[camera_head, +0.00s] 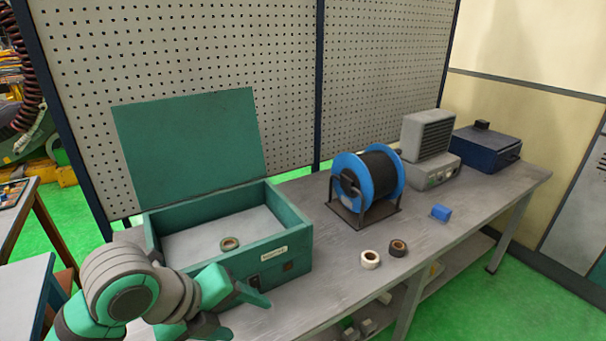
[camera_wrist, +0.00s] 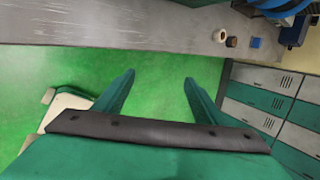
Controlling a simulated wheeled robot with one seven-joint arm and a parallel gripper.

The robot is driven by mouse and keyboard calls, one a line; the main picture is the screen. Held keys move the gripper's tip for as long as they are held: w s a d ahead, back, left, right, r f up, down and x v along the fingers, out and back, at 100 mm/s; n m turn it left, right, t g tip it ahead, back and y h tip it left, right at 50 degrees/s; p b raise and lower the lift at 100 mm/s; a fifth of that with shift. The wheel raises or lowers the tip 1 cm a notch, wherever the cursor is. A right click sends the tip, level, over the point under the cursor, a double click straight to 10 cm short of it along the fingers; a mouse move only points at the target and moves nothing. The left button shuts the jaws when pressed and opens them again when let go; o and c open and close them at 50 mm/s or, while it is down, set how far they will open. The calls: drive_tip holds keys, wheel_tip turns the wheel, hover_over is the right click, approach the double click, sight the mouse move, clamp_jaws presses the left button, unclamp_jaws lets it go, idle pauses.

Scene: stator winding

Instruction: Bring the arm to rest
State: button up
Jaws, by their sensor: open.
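My gripper (camera_head: 248,293) is at the lower left of the head view, in front of the green box. In the wrist view its two green fingers (camera_wrist: 158,85) stand wide apart with nothing between them, over the green floor. My arm is bent at the lower left, close to the box's left front corner. The green box (camera_head: 290,217) has its lid (camera_head: 190,147) raised and leaning back. A brown tape roll (camera_head: 230,244) lies inside on the pale bottom.
The grey bench (camera_head: 330,275) holds a white roll (camera_head: 371,260), a brown roll (camera_head: 398,248), a blue block (camera_head: 440,212), a blue cable reel (camera_head: 347,172), a grey heater-like unit (camera_head: 432,150) and a dark blue case (camera_head: 487,148). A pegboard (camera_head: 250,50) stands behind. Drawers (camera_wrist: 255,100) show right in the wrist view.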

drive_tip(key=w+d+r+n+t+h, duration=0.3)
drive_tip(key=w+d+n+t+h, duration=0.3)
drive_tip(key=w+d+n+t, duration=0.65)
drive_tip(key=s+d+f+n+y, duration=0.1)
drive_tip(key=s+f+n+y, duration=0.5)
drive_tip(key=f+n, duration=0.4)
drive_tip(key=s+d+f+n+y, duration=0.1)
drive_tip(key=s+f+n+y, duration=0.3)
drive_tip(key=s+f+n, duration=0.6)
drive_tip(key=s+a+f+m+g, duration=0.1)
drive_tip(key=s+f, duration=0.3)
drive_tip(key=s, duration=0.7)
drive_tip(key=s+a+f+m+g, duration=0.1)
drive_tip(key=s+f, duration=0.3)
drive_tip(key=s, duration=0.8)
drive_tip(key=shift+a+m+y, duration=0.3)
drive_tip(key=shift+a+m, duration=0.05)
drive_tip(key=shift+a, duration=0.1)
drive_tip(key=shift+c, duration=0.6)
